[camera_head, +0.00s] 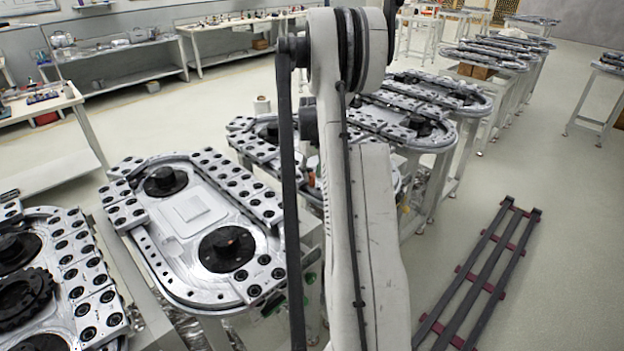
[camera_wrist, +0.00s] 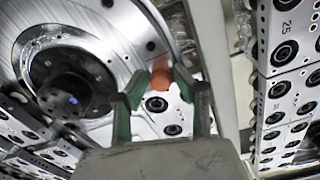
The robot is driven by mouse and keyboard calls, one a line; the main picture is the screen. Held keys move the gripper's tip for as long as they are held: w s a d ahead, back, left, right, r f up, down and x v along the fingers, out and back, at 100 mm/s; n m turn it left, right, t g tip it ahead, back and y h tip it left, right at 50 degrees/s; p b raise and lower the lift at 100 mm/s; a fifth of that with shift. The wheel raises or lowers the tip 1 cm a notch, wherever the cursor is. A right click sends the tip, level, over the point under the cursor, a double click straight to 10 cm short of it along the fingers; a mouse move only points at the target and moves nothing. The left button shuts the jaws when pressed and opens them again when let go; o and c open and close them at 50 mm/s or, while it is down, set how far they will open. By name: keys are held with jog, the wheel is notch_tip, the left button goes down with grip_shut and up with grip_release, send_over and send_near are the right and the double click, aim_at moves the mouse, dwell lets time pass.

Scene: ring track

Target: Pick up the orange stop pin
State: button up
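The orange stop pin (camera_wrist: 160,77) shows in the wrist view as a rounded orange piece between the tips of my gripper (camera_wrist: 158,84). The green fingers stand apart, one on each side of it. I see gaps beside the pin, and I cannot tell how far it lies beyond the fingertips. In the head view my arm blocks much of the middle, and I cannot make out the pin or my gripper clearly there.
A ring track (camera_head: 190,225) with two black hubs stands left of my arm. Another track (camera_head: 75,270) is at the lower left. More tracks stand behind my arm. Dark rails (camera_head: 485,270) lie on the floor at right. In the wrist view, bolted blocks (camera_wrist: 285,85) line the right side.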

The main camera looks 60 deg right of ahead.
jog(key=shift+f, duration=0.7)
jog(key=shift+c, duration=0.5)
grip_shut()
jog(key=shift+r, duration=0.1)
